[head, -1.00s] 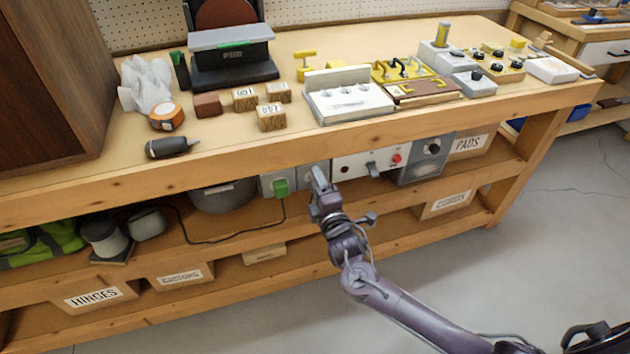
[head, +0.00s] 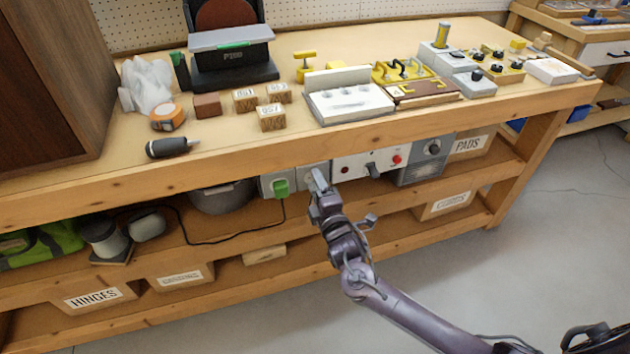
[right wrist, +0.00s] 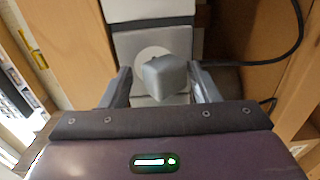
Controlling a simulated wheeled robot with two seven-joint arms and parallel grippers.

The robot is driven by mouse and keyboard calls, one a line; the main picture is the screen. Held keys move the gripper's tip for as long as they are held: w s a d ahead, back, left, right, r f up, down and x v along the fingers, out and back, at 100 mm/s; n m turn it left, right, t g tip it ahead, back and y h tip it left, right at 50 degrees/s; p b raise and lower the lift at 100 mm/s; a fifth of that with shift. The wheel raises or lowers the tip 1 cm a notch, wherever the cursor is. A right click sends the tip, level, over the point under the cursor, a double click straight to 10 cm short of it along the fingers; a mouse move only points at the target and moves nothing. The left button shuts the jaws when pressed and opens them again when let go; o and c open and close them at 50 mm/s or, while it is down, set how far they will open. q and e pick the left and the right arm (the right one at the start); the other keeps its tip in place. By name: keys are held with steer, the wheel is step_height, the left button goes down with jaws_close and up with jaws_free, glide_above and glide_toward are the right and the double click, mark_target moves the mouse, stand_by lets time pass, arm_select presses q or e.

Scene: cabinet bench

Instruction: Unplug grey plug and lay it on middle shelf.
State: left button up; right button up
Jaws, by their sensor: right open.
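The grey plug (right wrist: 166,75) sits on a round pale socket face in the right wrist view. My right gripper (right wrist: 161,84) is open, with one finger on each side of the plug; I cannot tell whether either finger touches it. In the head view my right gripper (head: 317,178) is in front of the grey socket plate (head: 309,172) under the benchtop and hides the grey plug. The middle shelf (head: 222,245) runs below the benchtop. My left gripper is not in view.
A green plug (head: 281,187) with a black cord is in the socket just left. A white switch panel (head: 350,165) is just right. A dark pot (head: 222,196) and a lamp-like thing (head: 105,238) stand on the shelf. Some bare shelf lies below the sockets.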

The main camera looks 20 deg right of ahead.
steer(key=shift+w+f, duration=0.1)
steer(key=shift+f, duration=0.3)
steer(key=shift+c, duration=0.2)
steer(key=shift+r, duration=0.2)
steer(key=c, duration=1.1)
steer(key=shift+o, duration=0.2)
steer(key=shift+s+r+p, duration=0.1)
steer(key=shift+s+p, duration=0.2)
steer(key=shift+p, duration=0.05)
steer(key=shift+s+d+f+p, duration=0.15)
steer(key=shift+s+p, duration=0.7)
steer(key=shift+s, duration=0.55)
steer(key=shift+s+a+f+p, duration=0.1)
steer(key=shift+s+p, duration=0.7)
steer(key=shift+s, duration=0.55)
